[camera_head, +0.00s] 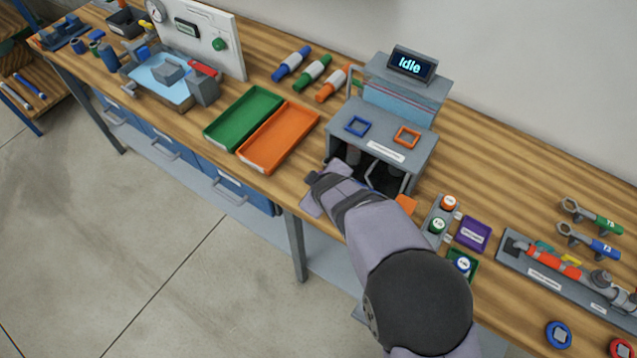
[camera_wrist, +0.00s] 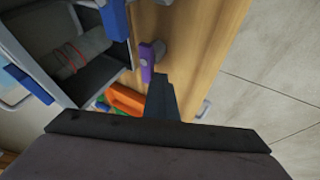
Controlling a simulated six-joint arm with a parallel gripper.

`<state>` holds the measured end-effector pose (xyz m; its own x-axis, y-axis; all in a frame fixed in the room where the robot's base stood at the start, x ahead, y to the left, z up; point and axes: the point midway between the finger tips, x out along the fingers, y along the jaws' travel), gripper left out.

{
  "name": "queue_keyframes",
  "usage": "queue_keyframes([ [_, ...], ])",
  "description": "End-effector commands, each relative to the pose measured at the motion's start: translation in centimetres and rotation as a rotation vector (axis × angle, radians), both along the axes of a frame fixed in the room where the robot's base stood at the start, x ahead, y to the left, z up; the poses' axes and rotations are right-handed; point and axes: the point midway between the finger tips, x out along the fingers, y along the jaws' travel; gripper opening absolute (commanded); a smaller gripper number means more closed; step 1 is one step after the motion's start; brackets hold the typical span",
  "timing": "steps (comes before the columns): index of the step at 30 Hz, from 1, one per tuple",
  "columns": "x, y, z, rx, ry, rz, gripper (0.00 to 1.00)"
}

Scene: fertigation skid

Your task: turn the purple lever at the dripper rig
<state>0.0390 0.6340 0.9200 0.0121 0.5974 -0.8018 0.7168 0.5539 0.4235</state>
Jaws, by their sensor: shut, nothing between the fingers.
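The lever is not visible in the head view, likely behind my arm.
A green tray (camera_head: 243,117) and an orange tray (camera_head: 250,148) lie left of the rig. An open dark compartment (camera_wrist: 80,60) with blue-handled parts is beside the lever.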

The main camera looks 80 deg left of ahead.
Motion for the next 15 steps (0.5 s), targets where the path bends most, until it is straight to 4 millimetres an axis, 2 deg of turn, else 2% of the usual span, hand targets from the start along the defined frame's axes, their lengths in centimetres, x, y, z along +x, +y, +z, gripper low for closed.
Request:
queue_keyframes([
  [6, 0.25, 0.54, 0.54, 0.020, 0.001, -0.002, 0.00],
  [15, -0.54, -0.03, 0.36, 0.023, 0.002, -0.001, 0.00],
])
